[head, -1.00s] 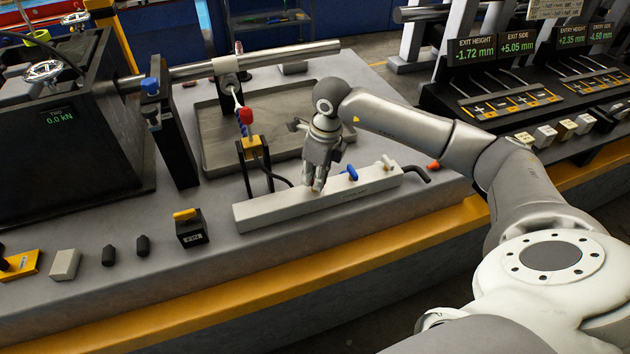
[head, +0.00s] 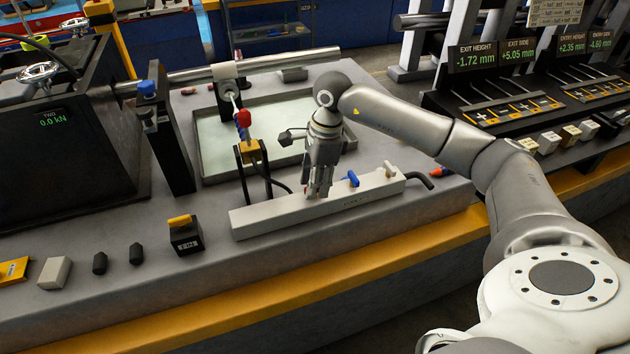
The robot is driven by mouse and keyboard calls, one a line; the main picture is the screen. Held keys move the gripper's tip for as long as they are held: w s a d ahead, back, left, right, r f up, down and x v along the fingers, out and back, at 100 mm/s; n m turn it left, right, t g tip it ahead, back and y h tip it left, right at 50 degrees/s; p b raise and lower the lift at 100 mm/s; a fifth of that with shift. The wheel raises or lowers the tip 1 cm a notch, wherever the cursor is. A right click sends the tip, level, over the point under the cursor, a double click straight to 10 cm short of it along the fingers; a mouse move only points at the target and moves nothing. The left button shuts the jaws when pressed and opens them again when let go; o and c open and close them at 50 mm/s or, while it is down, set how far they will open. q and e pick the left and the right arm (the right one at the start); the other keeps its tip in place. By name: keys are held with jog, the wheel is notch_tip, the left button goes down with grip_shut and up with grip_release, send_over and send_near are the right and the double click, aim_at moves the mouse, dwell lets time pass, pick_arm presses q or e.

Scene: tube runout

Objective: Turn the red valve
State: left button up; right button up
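A pale manifold bar (head: 270,216) lies on the bench, with a blue valve handle (head: 350,179) and a white handle (head: 389,169) on its right part. My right gripper (head: 319,193) points down at the bar, left of the blue handle. A tiny bit of red shows beside its fingertips; the rest of whatever is there is hidden by the fingers. The fingers look close together, but I cannot tell whether they grip anything. A separate red knob (head: 243,118) stands on a yellow block behind the bar. My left gripper is not in view.
A shallow tray (head: 212,172) with a pale, bright bottom sits behind the bar, under a horizontal metal tube (head: 280,60). A black box with a yellow switch (head: 186,236) stands at front left. A console with buttons (head: 510,108) is at right.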

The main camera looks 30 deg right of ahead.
jog(key=shift+r+p, duration=1.95)
jog(key=shift+r, duration=1.05)
